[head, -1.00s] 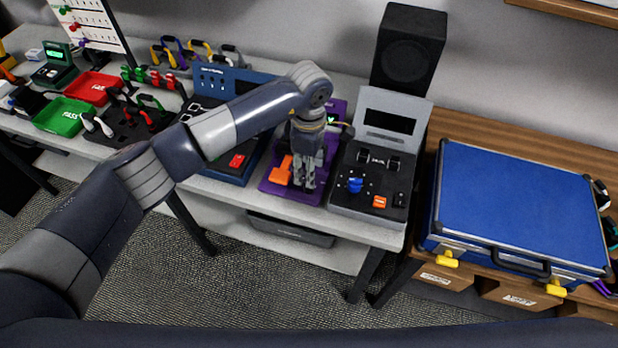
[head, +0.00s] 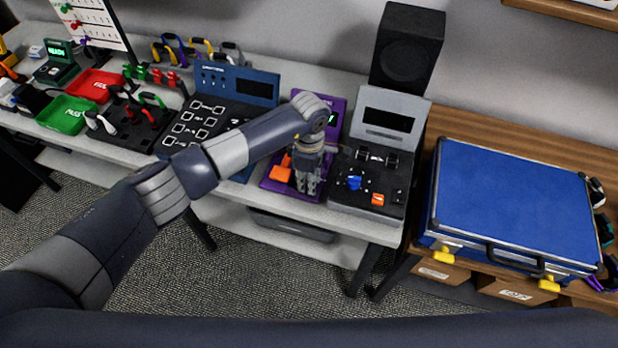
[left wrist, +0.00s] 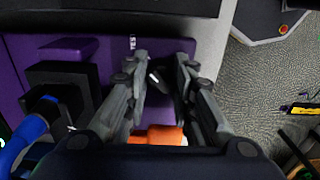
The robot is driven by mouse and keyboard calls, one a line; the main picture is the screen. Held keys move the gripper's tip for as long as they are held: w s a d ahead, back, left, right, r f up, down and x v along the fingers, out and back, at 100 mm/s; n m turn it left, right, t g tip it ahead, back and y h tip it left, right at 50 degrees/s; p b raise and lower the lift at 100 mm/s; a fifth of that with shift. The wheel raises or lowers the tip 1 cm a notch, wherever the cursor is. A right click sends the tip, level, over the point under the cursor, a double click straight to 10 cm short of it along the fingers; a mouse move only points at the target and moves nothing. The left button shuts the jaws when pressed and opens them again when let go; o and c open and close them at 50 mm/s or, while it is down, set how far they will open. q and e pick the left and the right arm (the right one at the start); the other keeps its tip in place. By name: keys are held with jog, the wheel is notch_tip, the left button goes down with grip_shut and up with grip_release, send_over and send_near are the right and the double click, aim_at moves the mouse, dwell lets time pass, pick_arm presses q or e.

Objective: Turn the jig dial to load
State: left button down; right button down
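The purple jig (head: 276,183) stands on the grey bench, left of the grey unit with a blue knob. In the left wrist view the jig (left wrist: 40,50) fills the left side, with a partly readable white label near its edge. A dark round part with a white mark, apparently the dial (left wrist: 166,88), sits between my fingers. My left gripper (head: 306,188) is over the jig's front part, fingers pointing down. In the left wrist view the gripper (left wrist: 160,62) has its fingers apart, one on each side of the dark part; contact is unclear. My right gripper is out of view.
An orange part (head: 281,172) lies on the jig, beside my fingers. The grey unit (head: 342,200) with a blue knob (head: 354,182) stands close on the right. A blue panel unit (head: 178,150) stands left. A blue case (head: 515,205) lies further right.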

pick_arm(q)
jog(key=shift+n+b, duration=0.4)
jog(key=shift+b, duration=0.05)
jog(key=shift+f+n+b, duration=0.15)
jog(key=shift+n+b, duration=0.75)
jog(key=shift+n, duration=0.2)
jog(key=n+b, duration=0.4)
jog(key=n, duration=0.1)
jog(key=n+b, duration=0.3)
jog(key=n, duration=0.2)
jog(key=shift+n, duration=0.4)
jog(key=n+b, duration=0.2)
jog(key=n, duration=0.2)
jog(key=shift+r+b, duration=0.2)
jog(key=shift+b, duration=0.15)
jog(key=c, duration=1.3)
grip_release()
